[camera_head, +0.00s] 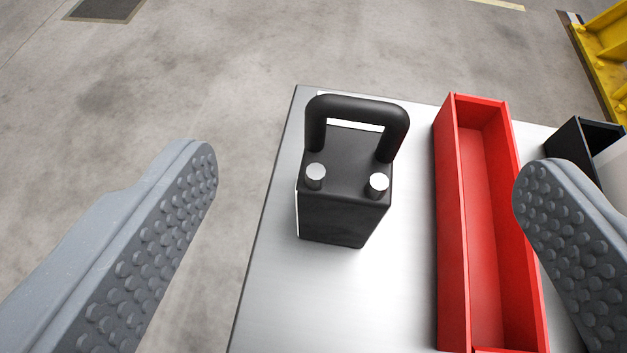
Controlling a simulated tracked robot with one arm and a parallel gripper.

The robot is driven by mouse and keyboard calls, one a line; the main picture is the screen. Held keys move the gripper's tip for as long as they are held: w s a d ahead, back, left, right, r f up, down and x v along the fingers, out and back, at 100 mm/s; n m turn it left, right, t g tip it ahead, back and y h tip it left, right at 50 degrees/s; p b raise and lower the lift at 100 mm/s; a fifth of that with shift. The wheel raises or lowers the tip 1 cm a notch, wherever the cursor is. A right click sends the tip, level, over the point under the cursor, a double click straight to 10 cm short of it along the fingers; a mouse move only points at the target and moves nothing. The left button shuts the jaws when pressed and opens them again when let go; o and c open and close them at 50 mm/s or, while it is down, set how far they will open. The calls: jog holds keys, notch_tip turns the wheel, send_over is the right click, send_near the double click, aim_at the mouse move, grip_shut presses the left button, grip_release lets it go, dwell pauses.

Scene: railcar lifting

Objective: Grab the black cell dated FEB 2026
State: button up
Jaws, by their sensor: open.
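A black cell (345,208) stands upright on a shiny metal table (400,290). It has a black loop handle on top and two silver round terminals. White patches show at its left side and behind its handle, but no date can be read. My gripper (366,178) is open, with one grey studded finger at the left and one at the right. The cell lies between the two fingers in the picture, farther off, and neither finger appears to touch it. The left finger is over the floor in the picture; the right one overlaps the red tray.
A long, empty-looking red tray (445,230) stands on the table right of the cell. A black and white object (590,133) is behind the right finger, partly hidden. A yellow metal structure (605,45) is at the upper right. Bare concrete floor lies left of the table.

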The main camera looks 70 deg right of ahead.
aim_at(351, 122)
jog(key=shift+m+g, duration=0.3)
jog(key=shift+m, duration=0.4)
jog(key=x, duration=0.4)
jog(key=f+p+x, duration=0.1)
jog(key=x, duration=0.4)
jog(key=a+f+x, duration=0.1)
jog(key=x, duration=0.4)
jog(key=shift+w+f, duration=0.1)
jog(key=shift+f, duration=0.15)
jog(key=shift+h, duration=0.3)
grip_shut()
